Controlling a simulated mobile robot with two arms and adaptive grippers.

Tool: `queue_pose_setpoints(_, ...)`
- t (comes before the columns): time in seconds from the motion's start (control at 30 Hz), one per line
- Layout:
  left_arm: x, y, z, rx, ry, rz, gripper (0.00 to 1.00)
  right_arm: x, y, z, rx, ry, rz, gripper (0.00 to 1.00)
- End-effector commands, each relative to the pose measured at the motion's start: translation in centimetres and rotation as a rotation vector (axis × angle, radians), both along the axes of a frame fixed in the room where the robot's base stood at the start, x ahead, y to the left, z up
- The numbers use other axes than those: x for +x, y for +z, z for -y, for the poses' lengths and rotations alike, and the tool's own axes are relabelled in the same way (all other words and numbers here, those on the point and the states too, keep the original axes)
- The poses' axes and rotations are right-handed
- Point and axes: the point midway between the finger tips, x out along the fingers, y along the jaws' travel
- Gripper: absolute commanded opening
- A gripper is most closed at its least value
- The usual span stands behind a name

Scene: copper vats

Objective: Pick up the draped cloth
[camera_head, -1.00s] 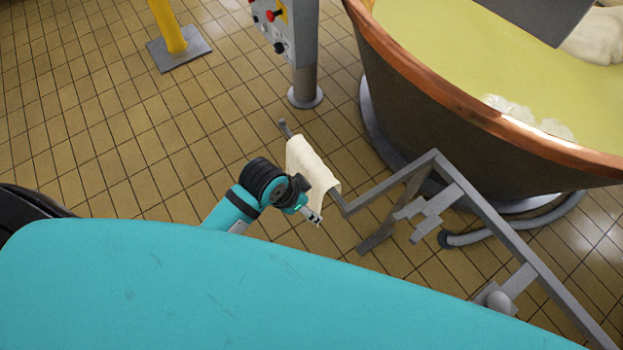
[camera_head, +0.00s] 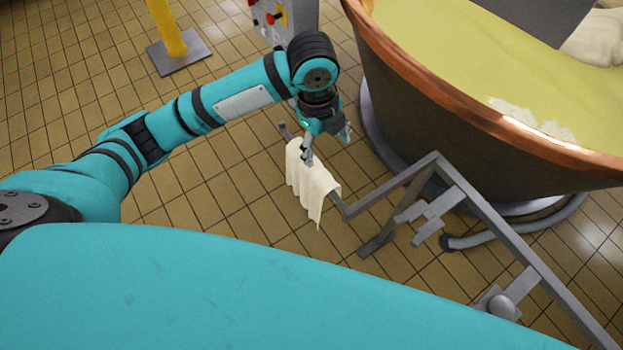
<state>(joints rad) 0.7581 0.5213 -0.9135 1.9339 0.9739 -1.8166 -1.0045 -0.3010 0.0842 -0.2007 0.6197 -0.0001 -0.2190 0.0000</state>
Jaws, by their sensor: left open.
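The cream draped cloth (camera_head: 314,189) hangs in folds over the end of a grey metal rail (camera_head: 375,194), in the middle of the view. My left gripper (camera_head: 327,146) is open and points down just above the upper end of the cloth. One finger shows in front of the cloth's top edge; I cannot tell whether it touches. The far side of the cloth is hidden. My right gripper does not show.
A large copper vat (camera_head: 420,105) with yellow liquid stands at the upper right, close to my left gripper. A control post (camera_head: 285,18) is partly hidden behind my left arm. A yellow post (camera_head: 165,25) stands at the upper left. Tiled floor lies clear at left.

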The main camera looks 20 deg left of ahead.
Motion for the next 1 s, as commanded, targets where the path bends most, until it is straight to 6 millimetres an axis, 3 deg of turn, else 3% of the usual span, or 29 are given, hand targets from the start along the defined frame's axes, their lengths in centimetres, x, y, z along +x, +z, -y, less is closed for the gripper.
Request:
queue_pose_setpoints(0.1,1.3,1.8,-2.0,0.072,-0.100,-0.011,0.73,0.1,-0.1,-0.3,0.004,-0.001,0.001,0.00)
queue_pose_setpoints(0.27,1.7,2.3,-3.1,0.109,-0.157,-0.032,0.73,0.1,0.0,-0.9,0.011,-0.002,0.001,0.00)
queue_pose_setpoints(0.37,1.7,1.1,-3.2,0.111,-0.164,-0.037,0.73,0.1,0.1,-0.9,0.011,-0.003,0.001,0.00)
queue_pose_setpoints(0.73,1.6,-6.8,-3.1,0.109,-0.162,-0.035,0.73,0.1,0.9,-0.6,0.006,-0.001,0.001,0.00)
queue_pose_setpoints(1.0,1.7,-9.4,-3.0,0.108,-0.162,-0.030,0.73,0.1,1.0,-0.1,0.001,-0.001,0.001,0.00)
